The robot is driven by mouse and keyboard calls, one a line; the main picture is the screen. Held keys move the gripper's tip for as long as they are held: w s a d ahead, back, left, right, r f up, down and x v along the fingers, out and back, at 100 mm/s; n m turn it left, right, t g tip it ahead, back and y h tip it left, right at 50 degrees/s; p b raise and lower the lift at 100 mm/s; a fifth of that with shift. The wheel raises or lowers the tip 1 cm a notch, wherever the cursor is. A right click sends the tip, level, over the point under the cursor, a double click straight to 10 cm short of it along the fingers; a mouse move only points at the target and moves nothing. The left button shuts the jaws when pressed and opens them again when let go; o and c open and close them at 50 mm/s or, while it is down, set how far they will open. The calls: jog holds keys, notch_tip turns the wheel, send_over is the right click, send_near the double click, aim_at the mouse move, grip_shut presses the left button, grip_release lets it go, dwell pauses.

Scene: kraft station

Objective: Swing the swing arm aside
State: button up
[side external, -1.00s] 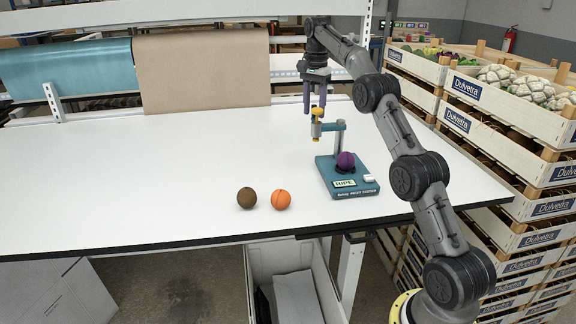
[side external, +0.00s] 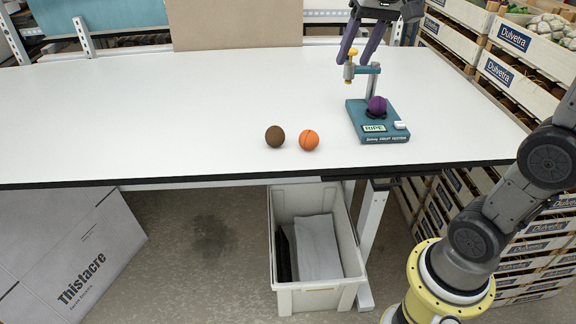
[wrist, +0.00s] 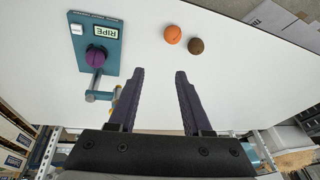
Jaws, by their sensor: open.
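The fruit tester has a teal base (side external: 392,136) with a "RIPE" display (side external: 374,129) and a purple fruit (side external: 377,105) on it. Its swing arm (side external: 366,70) reaches left from a grey post, high above the base, and ends in a yellow knob and grey probe (side external: 350,73). My gripper (side external: 355,60) is open and empty, its fingers slanting down close to the swing arm's end. In the wrist view, the swing arm (wrist: 100,96) lies left of my gripper (wrist: 160,72), its yellow end partly hidden by the left finger. Contact cannot be told.
A brown ball (side external: 275,136) and an orange ball (side external: 309,140) sit left of the tester on the white table (side external: 170,110). Stacked produce crates (side external: 505,75) stand at the right. A white bin (side external: 318,290) is below the table. The table's left side is clear.

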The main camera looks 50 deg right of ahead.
jog(key=s+a+f+n+t, duration=0.1)
jog(key=s+a+f+n, duration=0.2)
jog(key=s+f, duration=0.3)
jog(key=s+a+f+n, duration=0.4)
jog(key=s+f, duration=0.2)
jog(key=s, duration=0.4)
jog(key=shift+a+t+y, duration=0.2)
jog(key=shift+t+y, duration=0.2)
